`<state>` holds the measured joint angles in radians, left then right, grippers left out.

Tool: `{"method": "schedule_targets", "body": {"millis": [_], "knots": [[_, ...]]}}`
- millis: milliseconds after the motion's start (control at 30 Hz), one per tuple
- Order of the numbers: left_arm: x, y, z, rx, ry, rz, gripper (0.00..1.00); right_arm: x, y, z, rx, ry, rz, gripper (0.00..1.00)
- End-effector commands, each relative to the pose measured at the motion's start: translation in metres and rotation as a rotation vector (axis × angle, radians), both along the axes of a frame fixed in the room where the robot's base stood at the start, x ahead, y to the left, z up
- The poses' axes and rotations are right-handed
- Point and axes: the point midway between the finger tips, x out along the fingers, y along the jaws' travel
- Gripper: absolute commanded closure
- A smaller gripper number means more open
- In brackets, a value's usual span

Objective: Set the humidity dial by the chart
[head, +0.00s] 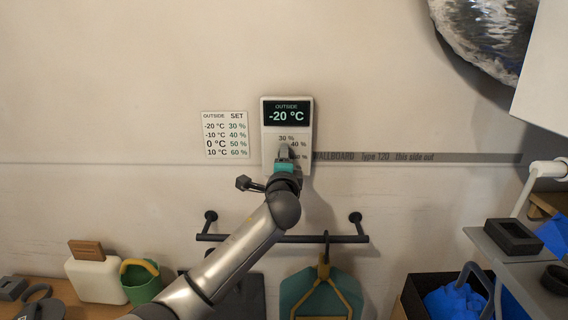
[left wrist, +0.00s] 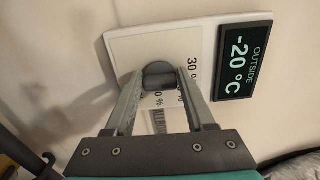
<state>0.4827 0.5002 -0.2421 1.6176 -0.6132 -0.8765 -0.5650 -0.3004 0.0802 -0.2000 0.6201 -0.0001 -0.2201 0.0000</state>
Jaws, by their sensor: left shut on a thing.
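The white humidity control (head: 264,140) is on the wall, with a dark display (head: 287,114) reading OUTSIDE -20 °C. Marks for 30 % and 40 % show below it; others are partly covered. The chart (head: 225,135) to its left pairs -20 °C with 30 %, -10 °C with 40 %, 0 °C with 50 % and 10 °C with 60 %. My left gripper (head: 285,153) is at the control. In the left wrist view its fingers are shut on the grey round dial (left wrist: 158,70), one finger on each side. I cannot tell where the dial points. My right gripper is not in view.
Shelves (head: 490,243) are at right.

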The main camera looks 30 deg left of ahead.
Motion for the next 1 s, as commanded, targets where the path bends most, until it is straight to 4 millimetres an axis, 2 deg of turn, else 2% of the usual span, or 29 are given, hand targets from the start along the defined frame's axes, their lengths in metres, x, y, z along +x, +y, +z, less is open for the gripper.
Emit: {"method": "schedule_targets", "body": {"millis": [667,700,900,1000], "knots": [[-0.0001,0.0001,-0.0002,-0.05,-0.031,0.0,1.0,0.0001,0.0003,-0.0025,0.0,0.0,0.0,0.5],[-0.0001,0.0001,-0.0002,-0.05,-0.031,0.0,0.41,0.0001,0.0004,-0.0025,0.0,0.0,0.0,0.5],[0.0,-0.0001,-0.0002,-0.049,-0.03,0.0,0.18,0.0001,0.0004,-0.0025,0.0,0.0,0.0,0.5],[0.0,-0.0001,-0.0002,-0.049,-0.03,0.0,0.18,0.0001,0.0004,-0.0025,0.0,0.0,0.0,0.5]]}}
